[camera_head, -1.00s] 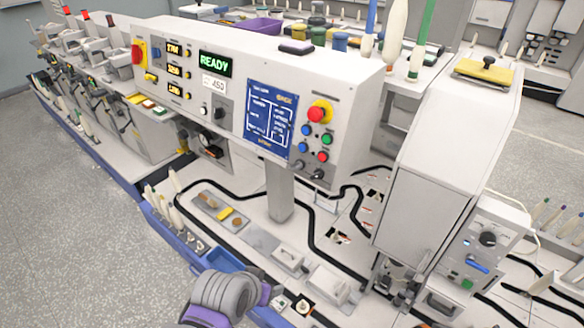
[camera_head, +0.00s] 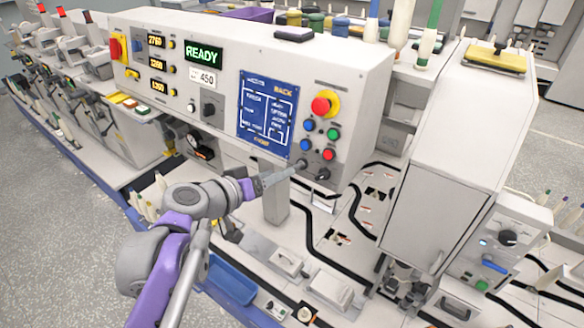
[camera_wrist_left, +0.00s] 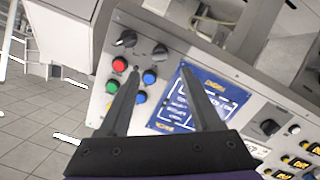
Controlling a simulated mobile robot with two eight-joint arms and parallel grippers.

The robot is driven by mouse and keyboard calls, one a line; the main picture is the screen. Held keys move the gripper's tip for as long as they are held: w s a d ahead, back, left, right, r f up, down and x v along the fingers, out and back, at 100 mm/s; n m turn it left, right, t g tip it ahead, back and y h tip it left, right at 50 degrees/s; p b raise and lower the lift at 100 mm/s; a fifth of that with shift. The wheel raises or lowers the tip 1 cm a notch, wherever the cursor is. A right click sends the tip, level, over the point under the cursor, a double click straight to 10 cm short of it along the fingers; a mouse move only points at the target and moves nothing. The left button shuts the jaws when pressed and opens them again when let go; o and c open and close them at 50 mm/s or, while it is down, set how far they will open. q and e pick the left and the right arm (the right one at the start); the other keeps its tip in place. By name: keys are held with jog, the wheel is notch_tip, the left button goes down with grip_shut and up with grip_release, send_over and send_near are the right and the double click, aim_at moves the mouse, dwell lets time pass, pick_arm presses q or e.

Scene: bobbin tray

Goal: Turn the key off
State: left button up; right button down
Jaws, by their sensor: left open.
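Two small dark switches sit at the lower right of the control panel. The right one (camera_head: 322,174) is clear in the head view. The left one is largely behind my gripper tip there. In the left wrist view both show near the top, one switch (camera_wrist_left: 125,38) and a smaller one (camera_wrist_left: 160,50). I cannot tell for sure which is the key, or how it is turned. My left gripper (camera_head: 290,170) reaches in front of the panel's lower edge, close to the switches. In the wrist view the left gripper (camera_wrist_left: 160,70) is open with nothing between its fingers.
The control panel (camera_head: 225,75) carries a red emergency stop (camera_head: 321,105) with several coloured buttons below it. A blue screen (camera_head: 267,114) is left of them, and a green READY display above. A tall grey housing (camera_head: 450,130) stands to the right. A blue tray (camera_head: 232,280) lies below my arm.

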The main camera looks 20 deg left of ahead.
aim_at(295, 167)
pick_arm(q)
jog(key=x, duration=0.7)
jog(key=shift+w+f, duration=0.1)
jog(key=shift+w, duration=0.05)
grip_shut()
